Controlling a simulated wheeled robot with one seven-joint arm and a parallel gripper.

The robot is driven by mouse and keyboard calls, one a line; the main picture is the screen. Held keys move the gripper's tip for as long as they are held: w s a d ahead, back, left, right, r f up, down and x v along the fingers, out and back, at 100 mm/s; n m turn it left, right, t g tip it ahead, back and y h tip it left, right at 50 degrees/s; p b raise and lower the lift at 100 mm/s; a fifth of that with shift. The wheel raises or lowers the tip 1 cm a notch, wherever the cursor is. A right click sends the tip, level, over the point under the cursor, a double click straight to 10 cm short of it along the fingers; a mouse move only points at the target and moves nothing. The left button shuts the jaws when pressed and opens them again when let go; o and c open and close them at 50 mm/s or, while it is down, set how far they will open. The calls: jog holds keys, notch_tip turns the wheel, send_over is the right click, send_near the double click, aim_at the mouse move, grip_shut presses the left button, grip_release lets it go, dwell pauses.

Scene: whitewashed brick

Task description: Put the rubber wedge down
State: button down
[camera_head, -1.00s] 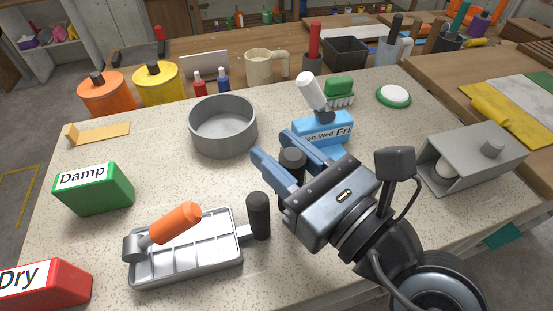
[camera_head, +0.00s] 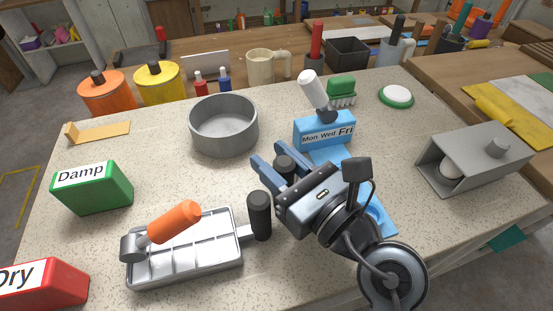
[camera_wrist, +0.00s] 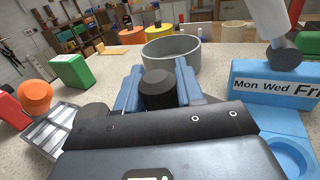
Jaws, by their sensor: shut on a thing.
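In the wrist view the wedge (camera_wrist: 158,88) sits between the two fingertips (camera_wrist: 158,76). Its lower part is hidden by the fingers and gripper body, so I cannot tell whether it touches the worktop (camera_head: 170,160).
The grey pan (camera_head: 223,140) stands behind. A blue stand marked Mon Wed Fri (camera_head: 322,134) is to the right, partly covered by my arm. The orange-handled tray (camera_head: 185,262) and a black grip (camera_head: 260,214) are at left front. A grey housing (camera_head: 475,160) is far right.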

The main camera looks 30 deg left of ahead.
jog(key=shift+f, duration=0.15)
jog(key=c, duration=1)
grip_release()
jog(key=shift+r, duration=0.25)
jog(key=b+v, duration=0.1)
jog(key=v, duration=1.1)
